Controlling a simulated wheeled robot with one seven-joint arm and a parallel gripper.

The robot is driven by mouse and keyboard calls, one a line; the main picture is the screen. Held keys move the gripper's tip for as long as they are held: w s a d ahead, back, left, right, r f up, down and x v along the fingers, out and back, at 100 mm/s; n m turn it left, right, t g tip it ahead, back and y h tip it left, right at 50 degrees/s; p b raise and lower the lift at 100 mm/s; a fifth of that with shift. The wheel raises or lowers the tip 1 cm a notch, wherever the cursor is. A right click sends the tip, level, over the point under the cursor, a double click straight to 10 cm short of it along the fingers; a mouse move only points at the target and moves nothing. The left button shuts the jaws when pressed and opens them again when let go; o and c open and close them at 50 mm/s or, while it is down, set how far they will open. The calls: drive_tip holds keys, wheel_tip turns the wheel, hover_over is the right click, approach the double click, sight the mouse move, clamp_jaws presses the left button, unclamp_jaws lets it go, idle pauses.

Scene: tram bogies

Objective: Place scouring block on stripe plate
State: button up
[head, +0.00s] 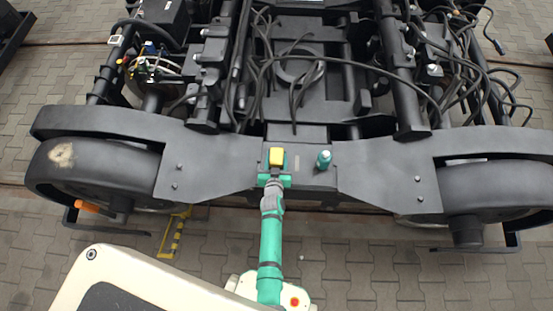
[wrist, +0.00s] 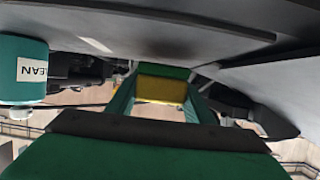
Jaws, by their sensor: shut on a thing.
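The scouring block (head: 277,156) is yellow in the head view, at the middle of the dark bogie frame. My gripper (head: 275,172) is shut on it. In the wrist view the yellow block (wrist: 162,90), with a green layer along one edge, sits between the two green fingers. I cannot tell whether the block touches the frame. A yellow plate with black stripes (head: 172,238), which looks like the stripe plate, is low at the left, below the frame's front edge and partly hidden by it. My gripper is up and right of it in the picture, well apart from it.
A teal bottle (head: 323,160) stands on the frame just right of my gripper; its label (wrist: 33,70) reads "EAN" in the wrist view. The dark bogie frame (head: 375,168) spans the view, with wheels at both ends and cables behind. Paved floor (head: 370,270) at front right is clear.

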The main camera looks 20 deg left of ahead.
drive_tip(key=shift+f, duration=0.75)
drive_tip(key=shift+f, duration=0.1)
drive_tip(key=o, duration=1)
drive_tip(key=shift+o, duration=0.2)
